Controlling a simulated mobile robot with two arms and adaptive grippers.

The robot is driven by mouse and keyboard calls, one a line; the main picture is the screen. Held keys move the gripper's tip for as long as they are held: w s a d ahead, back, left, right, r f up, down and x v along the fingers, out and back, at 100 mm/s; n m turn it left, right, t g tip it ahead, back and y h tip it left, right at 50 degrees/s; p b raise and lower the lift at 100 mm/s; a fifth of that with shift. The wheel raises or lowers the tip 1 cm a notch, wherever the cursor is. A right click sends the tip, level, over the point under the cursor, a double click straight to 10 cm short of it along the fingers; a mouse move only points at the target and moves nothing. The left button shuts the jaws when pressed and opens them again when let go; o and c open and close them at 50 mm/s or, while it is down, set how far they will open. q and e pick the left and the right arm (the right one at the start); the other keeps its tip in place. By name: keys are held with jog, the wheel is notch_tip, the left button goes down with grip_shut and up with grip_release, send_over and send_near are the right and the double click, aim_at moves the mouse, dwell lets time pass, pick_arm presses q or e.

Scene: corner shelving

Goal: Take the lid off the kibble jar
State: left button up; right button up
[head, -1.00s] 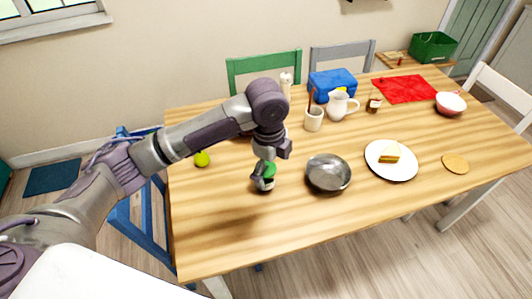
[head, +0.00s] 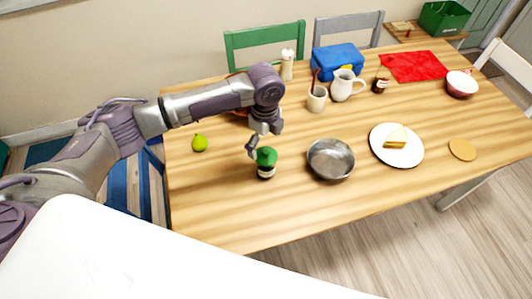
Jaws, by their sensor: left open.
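A small dark jar with a pale label (head: 266,173) stands upright on the wooden table, left of the metal bowl. A green lid (head: 267,156) sits on top of it. I take this to be the kibble jar; no wording can be read on it. My left gripper (head: 262,143) is open and empty, just behind and above the lid in the picture. One finger hangs close to the lid's left side; I cannot tell whether it touches. My right gripper is not in view.
The metal bowl (head: 331,160) stands close right of the jar. Behind are a cup (head: 317,99), a white pitcher (head: 345,86) and a blue box (head: 338,61). A plate with a sandwich (head: 397,145) is further right. The table front is clear.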

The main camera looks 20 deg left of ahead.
aim_at(265, 152)
pick_arm(q)
notch_tip(265, 152, down, 4)
jog(key=shift+s+d+r+p, duration=0.1)
jog(key=shift+r+p, duration=0.1)
jog(key=shift+p, duration=0.3)
jog(key=shift+f, duration=0.3)
jog(key=c, duration=1.1)
jog(key=shift+s, duration=0.2)
jog(key=c, duration=0.5)
jog(key=shift+c, duration=1.1)
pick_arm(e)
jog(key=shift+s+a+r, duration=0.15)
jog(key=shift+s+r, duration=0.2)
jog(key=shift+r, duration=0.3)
